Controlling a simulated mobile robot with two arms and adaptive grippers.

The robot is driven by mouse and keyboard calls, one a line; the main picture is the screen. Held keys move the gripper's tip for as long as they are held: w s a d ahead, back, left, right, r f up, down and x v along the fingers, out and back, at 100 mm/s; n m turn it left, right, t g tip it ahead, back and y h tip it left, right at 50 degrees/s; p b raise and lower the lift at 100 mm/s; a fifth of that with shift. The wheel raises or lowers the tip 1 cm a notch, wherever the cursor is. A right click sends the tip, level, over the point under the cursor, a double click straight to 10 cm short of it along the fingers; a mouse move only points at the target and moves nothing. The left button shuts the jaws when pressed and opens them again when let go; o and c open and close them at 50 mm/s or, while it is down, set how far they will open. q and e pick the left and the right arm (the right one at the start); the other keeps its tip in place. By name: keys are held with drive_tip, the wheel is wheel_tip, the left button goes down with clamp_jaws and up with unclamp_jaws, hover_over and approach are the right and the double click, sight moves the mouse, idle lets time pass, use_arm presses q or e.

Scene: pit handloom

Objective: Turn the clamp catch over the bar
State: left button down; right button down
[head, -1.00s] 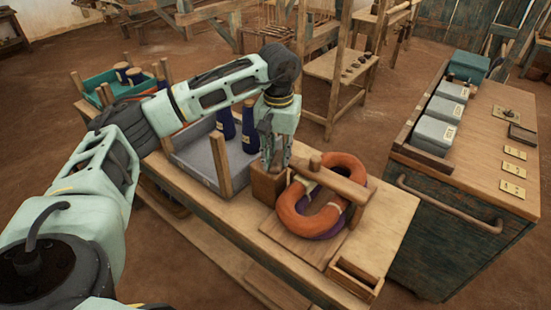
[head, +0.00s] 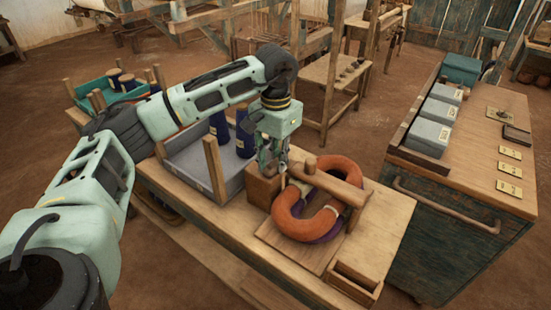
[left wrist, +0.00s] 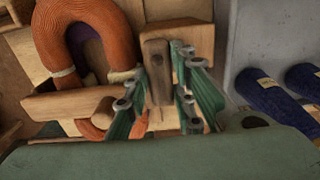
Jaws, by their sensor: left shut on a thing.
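My left gripper (head: 273,163) reaches down to a wooden block (head: 262,187) on the bench, at the left end of the clamp bar. In the left wrist view its fingers (left wrist: 157,92) are shut on a dark brown wooden catch (left wrist: 157,62), which stands between them. The clamp bar (head: 340,186) lies across an orange hank (head: 284,210) and a purple hank beneath it. The bar also shows in the left wrist view (left wrist: 62,104), left of the fingers, with a round peg (left wrist: 102,112) on it. The fingers partly hide the catch and the bar's end. My right gripper is not in view.
A grey tray (head: 190,166) with dark blue cones (head: 244,132) stands just left of the gripper. A small wooden box (head: 354,280) sits at the bench's front right. A cabinet (head: 440,225) with grey boxes stands to the right, across a floor gap.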

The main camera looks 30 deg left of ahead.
sight(276, 162)
use_arm(q)
drive_tip(key=shift+r, duration=0.1)
drive_tip(key=c, duration=1.5)
unclamp_jaws()
wheel_tip(276, 162, up, 12)
drive_tip(key=shift+f, duration=0.1)
